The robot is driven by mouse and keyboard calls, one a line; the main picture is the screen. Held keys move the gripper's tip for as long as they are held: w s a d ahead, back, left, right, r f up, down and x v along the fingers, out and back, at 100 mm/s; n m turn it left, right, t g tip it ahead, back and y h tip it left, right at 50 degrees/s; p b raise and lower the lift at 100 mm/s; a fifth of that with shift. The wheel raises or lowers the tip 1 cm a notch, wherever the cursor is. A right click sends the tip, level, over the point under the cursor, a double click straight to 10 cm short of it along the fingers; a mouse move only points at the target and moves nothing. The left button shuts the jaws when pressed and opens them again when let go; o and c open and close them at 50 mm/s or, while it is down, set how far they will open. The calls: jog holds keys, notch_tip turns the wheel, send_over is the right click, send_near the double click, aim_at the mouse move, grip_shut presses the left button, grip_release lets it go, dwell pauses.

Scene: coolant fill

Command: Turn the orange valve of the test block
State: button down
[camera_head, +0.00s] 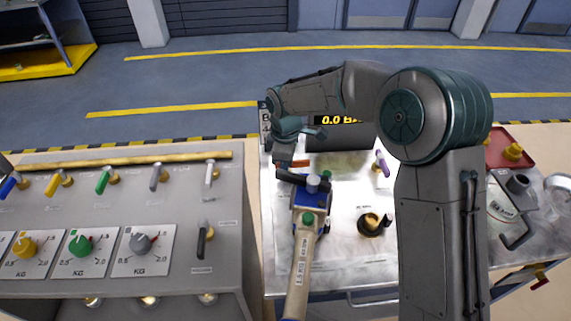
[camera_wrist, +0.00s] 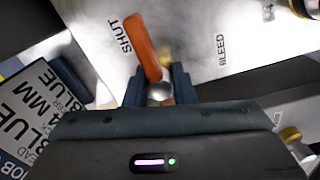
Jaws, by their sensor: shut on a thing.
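The orange valve (camera_wrist: 147,45) has a flat orange lever on a silver pivot in the wrist view. The word SHUT is printed left of the lever and BLEED farther right. My gripper (camera_wrist: 160,90) is shut on the orange valve, with its dark fingers on both sides of the pivot end. In the head view my gripper (camera_head: 284,161) reaches down at the left side of the test block (camera_head: 340,255). A small part of the orange lever (camera_head: 300,163) shows beside it. The fingertips are partly hidden there.
A purple valve (camera_head: 382,164) and a brass port (camera_head: 372,224) are to the right. A display (camera_head: 340,120) reads 0.0. A grey bench (camera_head: 130,215) with coloured levers is at left.

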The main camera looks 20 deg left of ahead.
jog(key=shift+r, duration=0.1)
jog(key=c, duration=1.2)
grip_release()
notch_tip(320, 180, up, 14)
jog(key=shift+b, duration=0.45)
